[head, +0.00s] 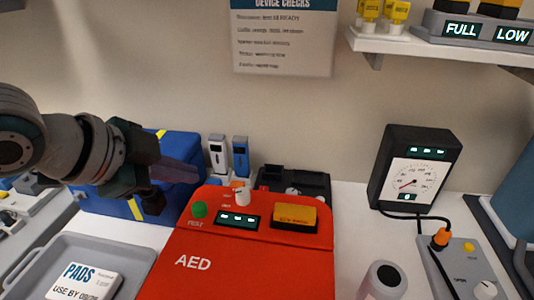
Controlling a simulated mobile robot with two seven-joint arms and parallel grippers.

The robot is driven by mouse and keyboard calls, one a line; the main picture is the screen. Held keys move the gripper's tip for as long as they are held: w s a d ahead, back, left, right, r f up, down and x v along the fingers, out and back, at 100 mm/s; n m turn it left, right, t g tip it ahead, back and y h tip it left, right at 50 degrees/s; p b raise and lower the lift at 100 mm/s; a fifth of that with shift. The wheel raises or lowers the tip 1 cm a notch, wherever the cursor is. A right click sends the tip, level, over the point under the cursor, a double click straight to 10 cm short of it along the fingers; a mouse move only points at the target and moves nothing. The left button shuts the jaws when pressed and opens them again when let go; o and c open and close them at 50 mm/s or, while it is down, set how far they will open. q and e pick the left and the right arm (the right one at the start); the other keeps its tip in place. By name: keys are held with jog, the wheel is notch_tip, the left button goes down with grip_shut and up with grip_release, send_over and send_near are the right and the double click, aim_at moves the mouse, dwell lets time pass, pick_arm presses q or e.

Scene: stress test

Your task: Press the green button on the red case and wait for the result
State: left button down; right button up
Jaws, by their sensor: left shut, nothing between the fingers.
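The red case (238,258), marked AED, lies on the white counter in the lower middle. The green button (199,210) is at its upper left, above a small label, and is uncovered. Beside it are a small dark display (238,219) with lit marks too small to read, a white knob (243,196) and an orange-yellow block (295,216). My left gripper (198,174) comes in from the left, shut and empty. Its fingertips show above and behind the green button in the picture, apart from it. My right gripper is not in view.
A blue case (120,206) stands behind my left gripper. A grey tray (140,263) with a PADS packet (84,283) is at lower left. A black gauge (414,170) stands at right, cabled to a grey panel (462,262). A shelf (400,45) overhangs at upper right.

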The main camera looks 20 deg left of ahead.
aim_at(193, 213)
pick_arm(q)
notch_tip(193, 213, down, 3)
jog(key=shift+f+b, duration=0.2)
jog(key=shift+b, duration=0.55)
jog(key=shift+f, duration=0.1)
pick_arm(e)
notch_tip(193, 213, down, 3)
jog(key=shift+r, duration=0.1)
pick_arm(q)
jog(key=shift+f, duration=0.15)
dwell(1.0)
jog(key=shift+f, duration=0.25)
jog(key=shift+f+b, duration=0.3)
jog(key=shift+f, duration=0.2)
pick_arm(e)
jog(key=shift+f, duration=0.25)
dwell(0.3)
pick_arm(q)
jog(key=shift+r, duration=0.1)
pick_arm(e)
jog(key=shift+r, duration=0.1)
pick_arm(q)
jog(key=shift+r+p, duration=0.85)
jog(key=shift+p, duration=0.3)
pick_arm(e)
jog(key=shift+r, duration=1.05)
